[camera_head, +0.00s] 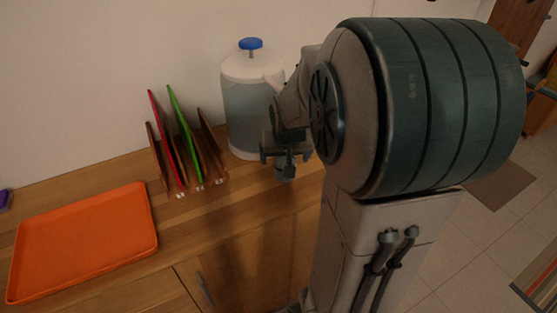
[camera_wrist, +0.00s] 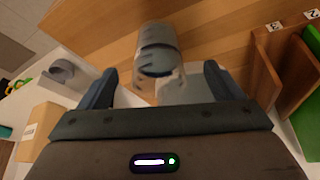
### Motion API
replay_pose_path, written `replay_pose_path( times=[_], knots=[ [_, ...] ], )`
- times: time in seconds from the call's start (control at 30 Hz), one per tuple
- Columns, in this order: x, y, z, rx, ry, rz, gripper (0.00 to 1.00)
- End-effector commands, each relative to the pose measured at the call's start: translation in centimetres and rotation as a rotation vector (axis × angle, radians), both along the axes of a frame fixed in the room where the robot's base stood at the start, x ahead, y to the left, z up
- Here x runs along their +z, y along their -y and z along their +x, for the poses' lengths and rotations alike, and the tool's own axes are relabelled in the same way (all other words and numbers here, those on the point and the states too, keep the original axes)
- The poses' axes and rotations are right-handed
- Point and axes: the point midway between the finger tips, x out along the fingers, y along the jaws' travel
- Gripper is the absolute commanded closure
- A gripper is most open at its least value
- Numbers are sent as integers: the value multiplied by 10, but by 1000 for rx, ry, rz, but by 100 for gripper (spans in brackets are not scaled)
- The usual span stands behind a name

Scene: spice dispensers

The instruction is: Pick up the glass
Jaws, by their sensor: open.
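The glass (camera_wrist: 157,48) is a grey, see-through cylinder in the wrist view. It shows just beyond and between the two fingers of my gripper (camera_wrist: 159,82), with clear space on both sides. My gripper is open and empty. In the head view my gripper (camera_head: 285,152) hangs over the wooden counter, in front of the large clear dispenser. There the glass is mostly hidden by my gripper; a small greyish part seems to show just below it.
The white-lidded dispenser with a blue knob (camera_head: 251,44) stands against the wall behind my gripper. A wooden rack with red and green boards (camera_head: 181,135) stands to the left. An orange tray (camera_head: 84,239) lies further left. The counter (camera_head: 222,222) is clear near its front edge.

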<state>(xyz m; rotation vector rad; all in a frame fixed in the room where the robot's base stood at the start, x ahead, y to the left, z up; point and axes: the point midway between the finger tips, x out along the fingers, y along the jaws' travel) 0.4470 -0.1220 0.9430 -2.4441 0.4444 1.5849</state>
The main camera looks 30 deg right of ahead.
Motion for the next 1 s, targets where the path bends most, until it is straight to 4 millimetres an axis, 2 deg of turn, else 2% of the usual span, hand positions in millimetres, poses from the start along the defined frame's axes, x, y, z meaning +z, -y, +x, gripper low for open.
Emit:
replay_pose_path(
  times=[0.1, 0.37, 0.7, 1.0],
  knots=[
    [-15, 2, 6, 1, -3, -1, 13],
    [-27, 5, 12, 0, -1, 0, 13],
    [-62, 15, 29, 1, -3, 1, 13],
    [-69, 16, 32, 1, 0, 0, 13]
  ],
)
